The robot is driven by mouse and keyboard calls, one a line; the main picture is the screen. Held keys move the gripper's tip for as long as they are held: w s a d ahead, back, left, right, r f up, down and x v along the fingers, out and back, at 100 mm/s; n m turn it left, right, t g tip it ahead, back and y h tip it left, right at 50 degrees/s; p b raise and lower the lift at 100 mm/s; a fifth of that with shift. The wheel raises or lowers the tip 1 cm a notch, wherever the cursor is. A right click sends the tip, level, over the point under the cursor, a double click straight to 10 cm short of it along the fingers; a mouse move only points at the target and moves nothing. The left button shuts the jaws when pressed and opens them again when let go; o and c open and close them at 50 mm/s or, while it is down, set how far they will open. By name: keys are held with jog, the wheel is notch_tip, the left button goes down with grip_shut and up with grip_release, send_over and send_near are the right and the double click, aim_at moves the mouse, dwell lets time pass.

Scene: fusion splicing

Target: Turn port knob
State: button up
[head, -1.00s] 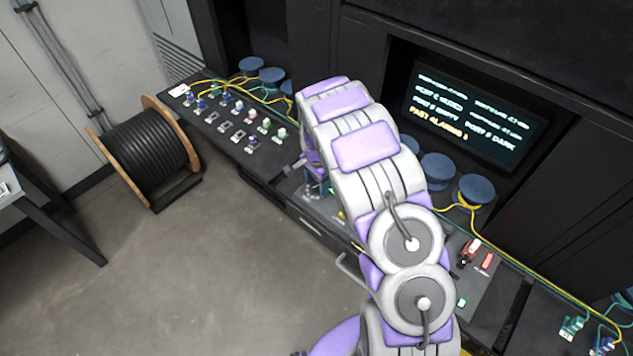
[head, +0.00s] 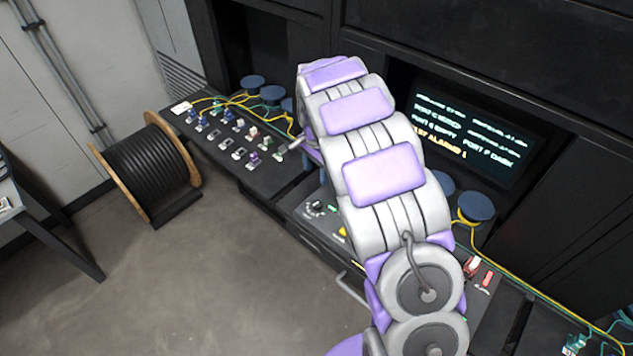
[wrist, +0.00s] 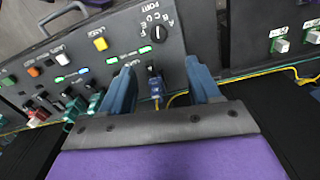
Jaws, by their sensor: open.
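The port knob (head: 316,208) is a black dial on the grey panel, left of my arm in the head view. In the wrist view the knob (wrist: 158,33) stands beyond my fingertips, with a ring of letters and the word PORT beside it. My gripper (wrist: 160,72) is open, its two blue fingers spread wide and apart from the knob. A blue connector with a cable (wrist: 154,86) shows between the fingers; I cannot tell how near it is to them. In the head view my arm hides much of the panel.
A yellow button (wrist: 100,43), an orange button (wrist: 33,71) and green lights share the panel. Green-and-white connectors (wrist: 281,45) sit on the neighbouring board. A lit screen (head: 465,130) stands behind the bench. A cable reel (head: 150,170) is on the floor at left.

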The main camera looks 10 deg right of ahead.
jog(key=shift+r, duration=1.55)
